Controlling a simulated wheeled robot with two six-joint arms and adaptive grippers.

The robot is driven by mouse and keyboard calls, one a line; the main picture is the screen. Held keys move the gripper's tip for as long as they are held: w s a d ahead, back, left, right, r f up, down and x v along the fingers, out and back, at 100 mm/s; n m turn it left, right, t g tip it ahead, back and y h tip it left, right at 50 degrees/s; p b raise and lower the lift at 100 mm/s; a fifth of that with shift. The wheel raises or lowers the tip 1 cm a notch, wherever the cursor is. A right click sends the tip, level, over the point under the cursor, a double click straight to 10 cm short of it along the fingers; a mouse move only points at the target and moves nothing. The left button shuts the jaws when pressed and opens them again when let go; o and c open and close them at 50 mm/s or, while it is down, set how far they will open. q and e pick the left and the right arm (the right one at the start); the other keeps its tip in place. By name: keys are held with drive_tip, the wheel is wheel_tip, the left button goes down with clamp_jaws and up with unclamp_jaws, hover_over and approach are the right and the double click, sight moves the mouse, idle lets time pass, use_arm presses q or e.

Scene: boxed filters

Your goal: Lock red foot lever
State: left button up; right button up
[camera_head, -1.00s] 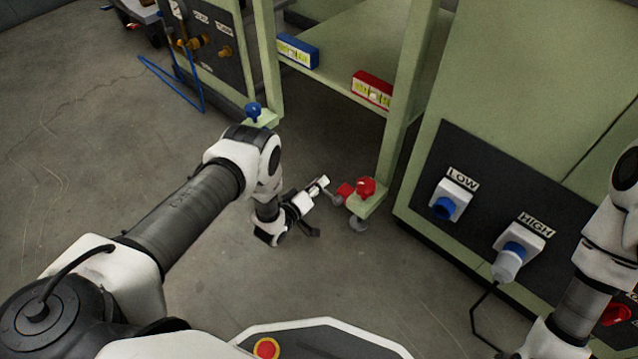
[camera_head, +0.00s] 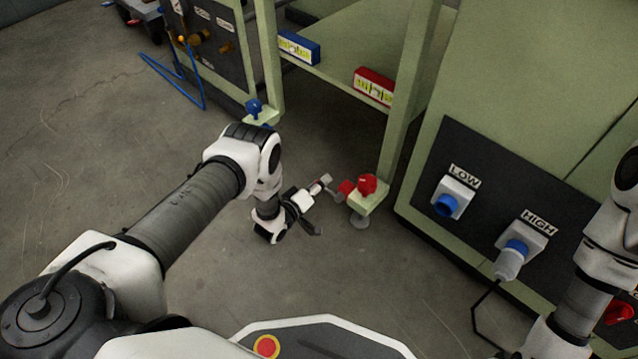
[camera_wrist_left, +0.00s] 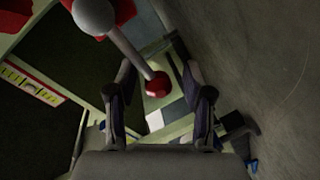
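The red foot (camera_head: 366,186), a red knob on a pale green bracket with a grey levelling pad, is at the base of the frame's front right post. Its red lever part (camera_head: 346,188) points left toward my left gripper (camera_head: 321,204), which is open beside it. In the left wrist view, a grey rod ends in a red ball tip (camera_wrist_left: 158,85), which appears between the two spread fingers of my left gripper (camera_wrist_left: 166,84). I cannot tell whether they touch it. My right gripper is out of view; only part of the right arm shows at the right edge.
A blue foot knob (camera_head: 254,107) stands on the left post. A cabinet with LOW (camera_head: 449,203) and HIGH (camera_head: 519,245) sockets stands at right.

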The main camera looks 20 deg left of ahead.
use_arm(q)
drive_tip(key=shift+s, duration=0.1)
drive_tip(key=v, duration=1.1)
drive_tip(key=shift+s, duration=0.4)
drive_tip(key=shift+a+r, duration=0.1)
